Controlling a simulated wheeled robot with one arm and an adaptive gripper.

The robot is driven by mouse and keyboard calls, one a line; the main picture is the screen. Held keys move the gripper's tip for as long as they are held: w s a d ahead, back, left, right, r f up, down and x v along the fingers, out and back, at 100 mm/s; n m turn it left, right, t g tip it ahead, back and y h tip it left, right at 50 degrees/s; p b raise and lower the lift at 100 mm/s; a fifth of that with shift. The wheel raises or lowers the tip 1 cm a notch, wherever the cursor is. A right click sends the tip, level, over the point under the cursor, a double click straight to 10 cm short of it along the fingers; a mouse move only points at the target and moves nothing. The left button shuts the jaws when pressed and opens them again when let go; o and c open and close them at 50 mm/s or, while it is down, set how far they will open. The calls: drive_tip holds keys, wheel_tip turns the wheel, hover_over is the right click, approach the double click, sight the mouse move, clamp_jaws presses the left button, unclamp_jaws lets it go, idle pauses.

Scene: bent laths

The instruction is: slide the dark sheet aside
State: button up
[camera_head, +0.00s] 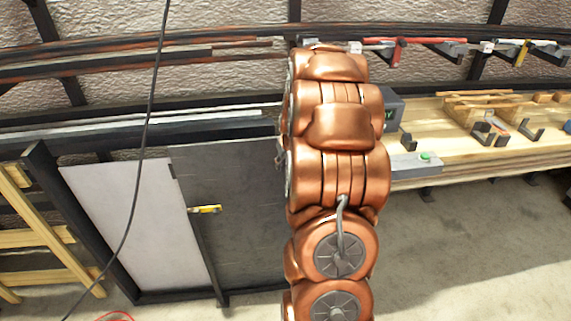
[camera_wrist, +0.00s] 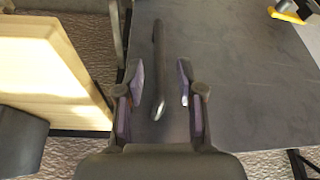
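The dark sheet (camera_head: 235,210) stands in a dark frame, left of my copper arm in the head view and partly hidden by it. It fills much of the wrist view (camera_wrist: 235,75). A dark bar handle (camera_wrist: 158,60) sits near the sheet's left edge there. My gripper (camera_wrist: 160,78) is open, with one finger on each side of the handle. Gaps show between the handle and both fingers. My gripper is hidden behind my arm in the head view.
A pale panel (camera_head: 125,220) stands left of the dark sheet, with a yellow handle (camera_head: 205,209) near their border. A wooden bench (camera_head: 450,160) with tools is at right. A black cable (camera_head: 149,110) hangs at left. A wooden rack (camera_head: 35,225) stands far left.

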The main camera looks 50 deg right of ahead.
drive_tip(key=shift+x, duration=0.95)
clamp_jaws()
